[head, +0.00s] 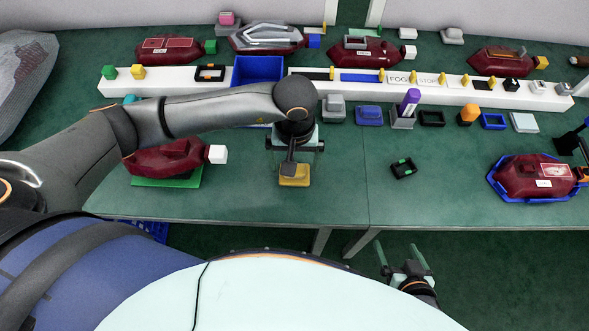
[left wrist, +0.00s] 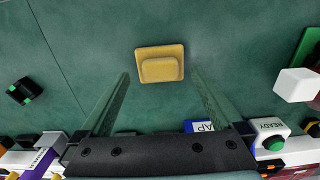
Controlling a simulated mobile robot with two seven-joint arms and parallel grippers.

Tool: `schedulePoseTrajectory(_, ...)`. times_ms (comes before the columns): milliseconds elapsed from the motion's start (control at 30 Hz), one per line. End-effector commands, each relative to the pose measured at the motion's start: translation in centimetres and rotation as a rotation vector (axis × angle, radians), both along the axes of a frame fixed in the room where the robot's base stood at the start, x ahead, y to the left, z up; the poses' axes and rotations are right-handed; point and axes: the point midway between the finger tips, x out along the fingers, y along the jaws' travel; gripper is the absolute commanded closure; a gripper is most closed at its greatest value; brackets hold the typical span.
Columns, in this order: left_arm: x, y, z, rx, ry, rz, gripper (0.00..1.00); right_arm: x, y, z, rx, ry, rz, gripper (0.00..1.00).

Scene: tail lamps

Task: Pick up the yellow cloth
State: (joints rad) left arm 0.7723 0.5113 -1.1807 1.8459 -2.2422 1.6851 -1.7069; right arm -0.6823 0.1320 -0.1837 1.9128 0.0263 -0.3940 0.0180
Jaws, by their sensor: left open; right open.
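The yellow cloth (head: 294,180) is a small yellow pad with a raised block on top. It lies flat on the green table near the front edge. In the left wrist view the cloth (left wrist: 160,66) sits centred between and just beyond the fingertips. My left gripper (head: 294,150) hangs above the cloth, pointing down, and partly hides it in the head view. Its two fingers (left wrist: 160,82) are spread, with nothing between them. My right gripper (head: 398,250) is low in front of the table, beyond its front edge, open and empty.
A dark red lamp (head: 165,158) on a green mat (head: 170,182) with a white cube (head: 217,154) lies left of the cloth. A black-and-green box (head: 403,168) lies to the right. A white rail (head: 420,88) with a blue bin (head: 258,70) stands behind. The table around the cloth is clear.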

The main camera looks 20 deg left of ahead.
Motion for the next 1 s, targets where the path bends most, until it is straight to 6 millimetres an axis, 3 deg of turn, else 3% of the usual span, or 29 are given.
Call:
schedulePoseTrajectory(200,-0.1,0.0,-2.9,-0.002,0.003,0.002,0.0,0.0,0.0,0.4,0.0,-0.001,0.0,0.04)
schedulePoseTrajectory(500,-0.1,0.1,-3.3,-0.001,0.0,0.001,0.01,0.2,0.0,0.5,0.001,-0.003,0.0,0.04)
schedulePoseTrajectory(1000,-0.1,0.1,-3.3,-0.001,0.0,0.001,0.57,0.2,0.0,0.5,0.001,-0.005,0.0,0.04)
